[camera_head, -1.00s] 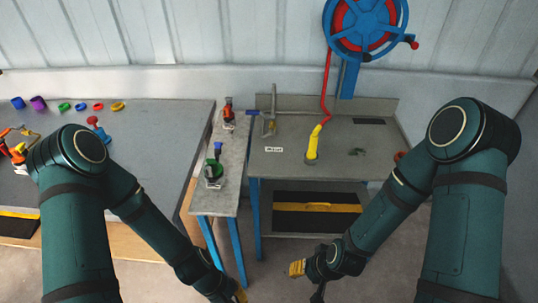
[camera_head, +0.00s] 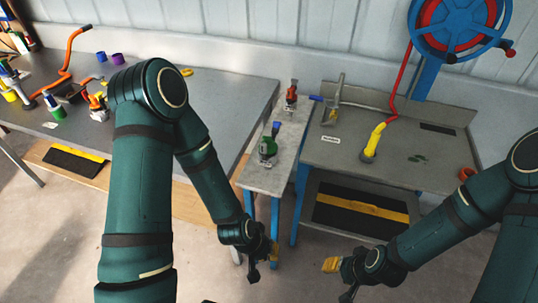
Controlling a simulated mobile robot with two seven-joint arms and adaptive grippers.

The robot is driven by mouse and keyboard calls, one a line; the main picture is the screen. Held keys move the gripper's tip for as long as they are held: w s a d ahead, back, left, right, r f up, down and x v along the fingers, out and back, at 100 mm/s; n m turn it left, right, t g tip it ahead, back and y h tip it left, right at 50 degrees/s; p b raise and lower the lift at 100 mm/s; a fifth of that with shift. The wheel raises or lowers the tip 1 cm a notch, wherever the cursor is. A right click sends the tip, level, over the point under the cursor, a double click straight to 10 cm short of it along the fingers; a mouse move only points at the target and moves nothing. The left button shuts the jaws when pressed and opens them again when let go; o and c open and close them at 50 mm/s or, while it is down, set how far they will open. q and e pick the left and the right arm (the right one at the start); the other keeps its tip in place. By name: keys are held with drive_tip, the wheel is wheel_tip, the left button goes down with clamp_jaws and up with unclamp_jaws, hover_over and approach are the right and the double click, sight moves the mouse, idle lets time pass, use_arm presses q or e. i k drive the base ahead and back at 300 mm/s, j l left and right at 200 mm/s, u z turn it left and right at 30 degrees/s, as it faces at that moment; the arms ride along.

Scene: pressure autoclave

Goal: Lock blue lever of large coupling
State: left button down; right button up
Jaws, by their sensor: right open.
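On the narrow grey table stands a green coupling-like fitting (camera_head: 267,149) with a small blue lever (camera_head: 276,128) pointing up. Behind it is a smaller red fitting (camera_head: 291,95); a blue handle (camera_head: 316,98) shows just right of it. I cannot tell for certain which is the large coupling, or whether its lever is locked. My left gripper (camera_head: 272,258) hangs low in front of the narrow table, below the fittings and touching nothing; its jaw opening is unclear. My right gripper (camera_head: 336,276) is open and empty, low in front of the right-hand bench.
A long grey bench (camera_head: 225,100) at left holds coloured rings and several tools. The right bench (camera_head: 330,152) carries a yellow nozzle (camera_head: 374,140) on a red hose, below a blue and red wheel reel (camera_head: 460,25). Open floor lies in front.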

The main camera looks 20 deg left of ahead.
sight(275, 129)
drive_tip(key=i+l+u, duration=0.3)
drive_tip(key=l+u, duration=0.25)
drive_tip(key=i+l+u, duration=0.3)
drive_tip(key=l+u, duration=0.55)
drive_tip(key=l, duration=0.2)
drive_tip(key=i+j+z, duration=0.1)
drive_tip(key=z, duration=0.3)
drive_tip(key=j+z, duration=0.4)
drive_tip(key=l, duration=0.1)
